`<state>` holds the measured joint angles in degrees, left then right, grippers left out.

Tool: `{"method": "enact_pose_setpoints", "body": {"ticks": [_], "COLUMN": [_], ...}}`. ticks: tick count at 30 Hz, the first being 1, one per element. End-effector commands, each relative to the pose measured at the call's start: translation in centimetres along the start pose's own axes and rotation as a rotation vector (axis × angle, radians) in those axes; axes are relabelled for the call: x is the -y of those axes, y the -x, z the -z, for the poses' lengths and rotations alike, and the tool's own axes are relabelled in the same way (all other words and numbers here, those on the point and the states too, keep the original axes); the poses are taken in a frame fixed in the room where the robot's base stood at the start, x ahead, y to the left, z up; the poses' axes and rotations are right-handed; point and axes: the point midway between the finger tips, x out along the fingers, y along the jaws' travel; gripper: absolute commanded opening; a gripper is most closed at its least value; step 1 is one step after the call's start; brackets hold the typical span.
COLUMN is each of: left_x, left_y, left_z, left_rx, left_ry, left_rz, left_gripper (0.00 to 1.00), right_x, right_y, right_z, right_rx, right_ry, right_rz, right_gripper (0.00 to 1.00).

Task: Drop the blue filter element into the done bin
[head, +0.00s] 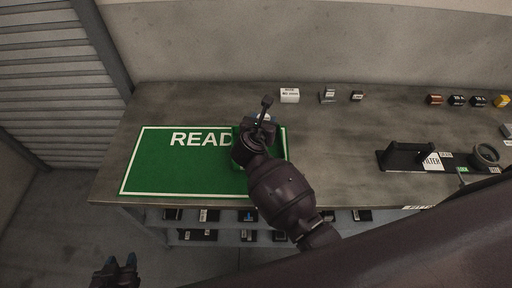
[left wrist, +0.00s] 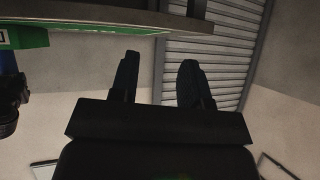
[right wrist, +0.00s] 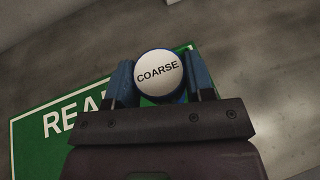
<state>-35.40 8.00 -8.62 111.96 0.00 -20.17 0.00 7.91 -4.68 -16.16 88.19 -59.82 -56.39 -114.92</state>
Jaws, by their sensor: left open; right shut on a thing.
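My right gripper (head: 262,118) is over the right part of the green mat. In the right wrist view it (right wrist: 162,82) is shut on the blue filter element (right wrist: 158,75), whose white round end reads "COARSE". Only a little of the element's blue side shows there; in the head view my arm mostly hides it. My left gripper (head: 116,270) is low at the bottom left, off the bench, and open and empty in the left wrist view (left wrist: 157,75). I cannot make out a done bin in these frames.
The green mat (head: 165,170) reads "READ", the rest of the word hidden by my arm. Small labelled boxes (head: 289,95) stand along the back of the grey bench (head: 345,140). A black fixture (head: 405,158) and several small cylinders are at the right. A shelf of parts sits below.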

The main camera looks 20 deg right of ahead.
Motion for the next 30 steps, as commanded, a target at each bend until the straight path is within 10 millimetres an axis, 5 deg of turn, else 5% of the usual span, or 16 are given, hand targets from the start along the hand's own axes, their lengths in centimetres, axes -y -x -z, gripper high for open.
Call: {"method": "enact_pose_setpoints", "body": {"ticks": [12,26,27,30], "left_x": [-0.3,-0.4,-0.4,-0.4], "left_y": [-2.1,-2.7,-2.7,-2.7], "left_z": [-1.2,-1.2,-1.2,-1.2], "left_rx": [-0.035,-0.042,-0.042,-0.043], "left_ry": [-0.001,-0.005,-0.005,-0.006], "left_rz": [-0.001,-0.003,-0.003,-0.002], "left_gripper": [0.43,0.43,0.43,0.43], "right_x": [0.0,0.0,0.0,0.0], "right_y": [-1.5,-1.6,-1.6,-1.6], "right_z": [3.6,4.0,4.0,4.0], "right_rx": [0.001,0.0,0.0,0.0], "right_ry": [-0.001,-0.001,0.0,0.0], "right_rz": [-0.001,0.0,0.0,0.0], "right_gripper": [0.24,0.24,0.52,0.67]}}
